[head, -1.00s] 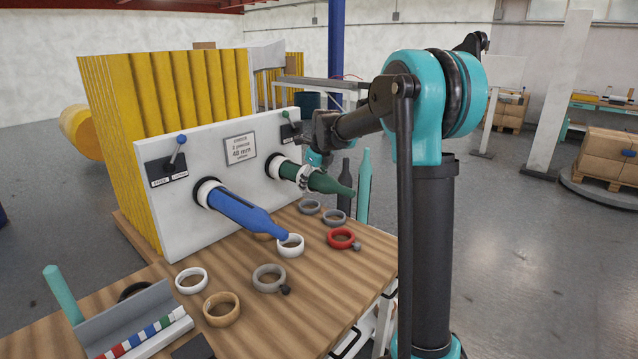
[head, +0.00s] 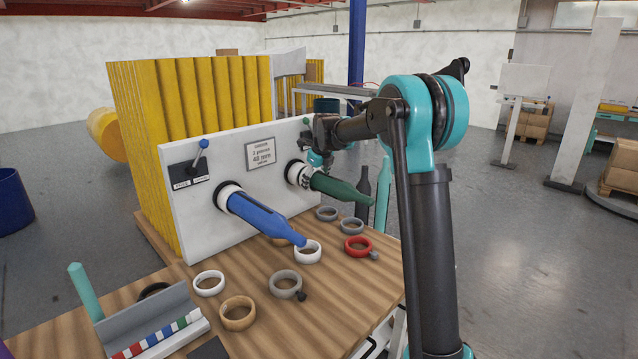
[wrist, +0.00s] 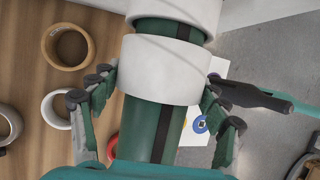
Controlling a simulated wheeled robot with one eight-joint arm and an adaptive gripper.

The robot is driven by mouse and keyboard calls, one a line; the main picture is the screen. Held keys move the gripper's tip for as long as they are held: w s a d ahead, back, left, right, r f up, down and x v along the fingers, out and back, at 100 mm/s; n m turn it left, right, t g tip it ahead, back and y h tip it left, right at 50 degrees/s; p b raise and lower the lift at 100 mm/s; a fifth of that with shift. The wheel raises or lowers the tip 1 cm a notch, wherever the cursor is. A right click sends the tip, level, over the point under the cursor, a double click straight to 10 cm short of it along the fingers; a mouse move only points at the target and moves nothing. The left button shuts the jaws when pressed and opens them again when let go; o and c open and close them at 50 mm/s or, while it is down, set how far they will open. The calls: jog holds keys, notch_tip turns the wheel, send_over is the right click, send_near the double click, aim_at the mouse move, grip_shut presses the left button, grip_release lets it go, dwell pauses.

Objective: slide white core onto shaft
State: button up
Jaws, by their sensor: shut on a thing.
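The white core (wrist: 155,72) is around the green shaft (wrist: 140,125) in the wrist view. My gripper (wrist: 160,82) has fingers against both sides of the core and is shut on it. Just beyond the core is another white ring-shaped piece (wrist: 185,12), with a thin strip of green between them. In the head view the green shaft (head: 335,189) sticks out from the white panel (head: 232,212), and my gripper (head: 307,179) is at its panel end. My fingers hide most of the core there.
A blue shaft (head: 258,214) stands out to the left of the green one. Several loose rings lie on the wooden table below, including a red collar (head: 357,247), a white ring (head: 308,251) and a tan ring (head: 237,314). A lever (head: 200,152) is on the panel.

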jog(key=shift+w+a, duration=0.25)
dwell(0.4)
jog(key=shift+w+a, duration=0.25)
jog(key=shift+f, duration=0.1)
jog(key=o, duration=1.2)
jog(key=shift+o, duration=0.2)
jog(key=shift+s, duration=0.1)
jog(key=v, duration=1.2)
